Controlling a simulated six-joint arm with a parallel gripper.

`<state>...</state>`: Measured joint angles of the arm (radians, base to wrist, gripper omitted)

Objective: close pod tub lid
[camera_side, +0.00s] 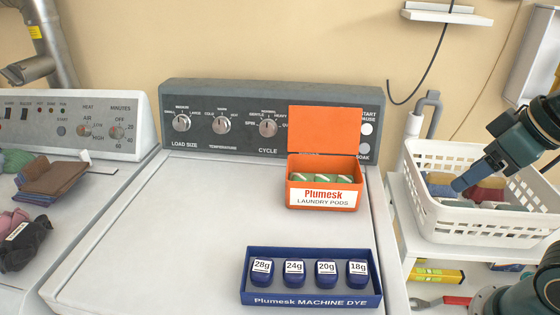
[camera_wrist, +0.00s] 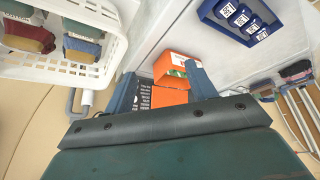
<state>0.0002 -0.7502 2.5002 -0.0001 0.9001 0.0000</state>
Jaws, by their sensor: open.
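The orange pod tub (camera_side: 296,197) labelled "Plumesk Laundry Pods" sits at the back right of the white washer top, by the control panel. Its orange lid (camera_side: 325,130) stands upright along the back edge, and green pods (camera_side: 325,181) show inside. In the wrist view the tub (camera_wrist: 174,60) and its raised lid (camera_wrist: 168,97) appear in the distance between my fingers. My gripper (camera_side: 461,186) is above the white basket, to the right of the tub and well apart from it. Its two fingers are spread with nothing between them in the wrist view (camera_wrist: 162,88).
A blue tray (camera_side: 312,300) of several dye pots stands at the front right of the washer top. The white basket (camera_side: 480,240) holds folded cloths. The dark control panel (camera_side: 225,97) rises behind the tub. The washer's left and middle are clear.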

